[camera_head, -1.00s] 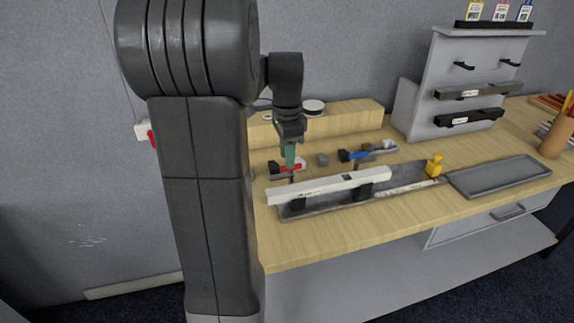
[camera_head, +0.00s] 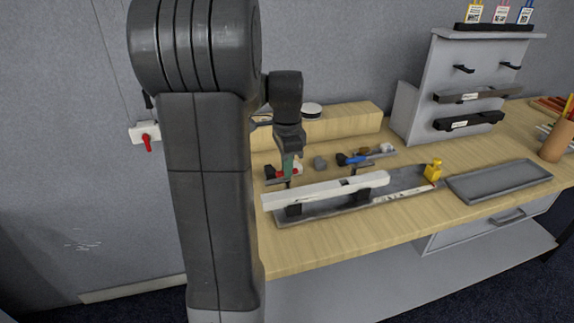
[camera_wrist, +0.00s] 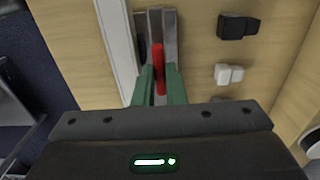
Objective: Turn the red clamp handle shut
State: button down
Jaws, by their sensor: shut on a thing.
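The red clamp handle (camera_wrist: 159,62) shows in the wrist view as a narrow red bar lying along a grey metal clamp. My gripper (camera_wrist: 159,88) has its two green fingers on either side of the handle, shut on it. In the head view my gripper (camera_head: 288,168) points down behind the near end of the long white bar (camera_head: 325,190). My fingers hide part of the red handle there, and its exact angle is hard to tell.
The white bar rests on black supports over a grey tray. A blue-handled clamp (camera_head: 354,159) lies to the right, with a yellow piece (camera_head: 433,171) and an empty grey tray (camera_head: 498,180) beyond. A wooden block (camera_head: 345,122) stands behind. A black block (camera_wrist: 237,26) and white block (camera_wrist: 228,74) lie beside the clamp.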

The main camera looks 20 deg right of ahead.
jog(key=shift+n, duration=0.3)
jog(key=n+p, duration=0.1)
jog(key=n, duration=0.2)
jog(key=shift+r+n+p, duration=0.1)
jog(key=shift+n+p, duration=0.25)
jog(key=shift+n, duration=0.05)
jog(key=n+p, duration=0.1)
jog(key=n, duration=0.3)
jog(key=shift+n, duration=0.3)
jog(key=n+p, duration=0.1)
jog(key=n, duration=0.3)
jog(key=shift+n+p, duration=0.3)
jog(key=shift+n, duration=2.1)
jog(key=c, duration=1.5)
grip_release()
